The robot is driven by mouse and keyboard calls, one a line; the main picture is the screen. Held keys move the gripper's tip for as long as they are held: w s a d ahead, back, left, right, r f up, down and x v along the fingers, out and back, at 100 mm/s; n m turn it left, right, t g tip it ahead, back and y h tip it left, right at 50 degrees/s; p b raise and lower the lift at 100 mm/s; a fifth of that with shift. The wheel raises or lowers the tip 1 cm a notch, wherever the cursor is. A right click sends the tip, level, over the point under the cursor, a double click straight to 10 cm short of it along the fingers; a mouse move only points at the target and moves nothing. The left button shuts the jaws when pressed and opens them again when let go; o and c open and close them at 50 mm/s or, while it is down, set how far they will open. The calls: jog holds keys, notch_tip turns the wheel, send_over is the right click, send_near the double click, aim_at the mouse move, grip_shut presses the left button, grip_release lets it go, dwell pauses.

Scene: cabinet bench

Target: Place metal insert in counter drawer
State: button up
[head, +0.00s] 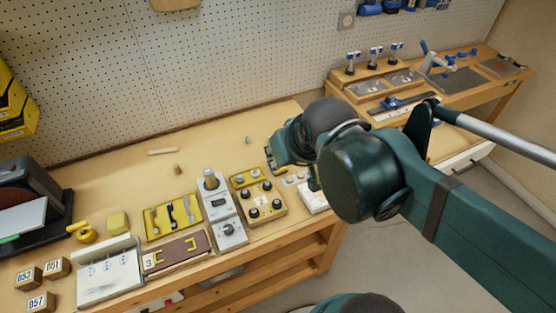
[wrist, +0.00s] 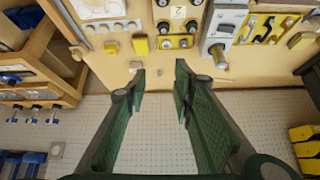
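A small grey piece (head: 248,141), which looks like the metal insert, stands on the wooden bench top near the pegboard in the head view. In the wrist view a small grey piece (wrist: 159,72) shows between my fingertips and apart from them. My gripper (wrist: 161,76) is open and empty, with its two green fingers spread.
A wooden peg (head: 177,169) stands near the middle. The pegboard (head: 210,75) closes off the back. The bench's back strip is mostly clear.

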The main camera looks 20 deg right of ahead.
jog(key=shift+s+a+f+n, duration=0.25)
jog(key=shift+s+a+n, duration=0.2)
jog(key=shift+a, duration=0.2)
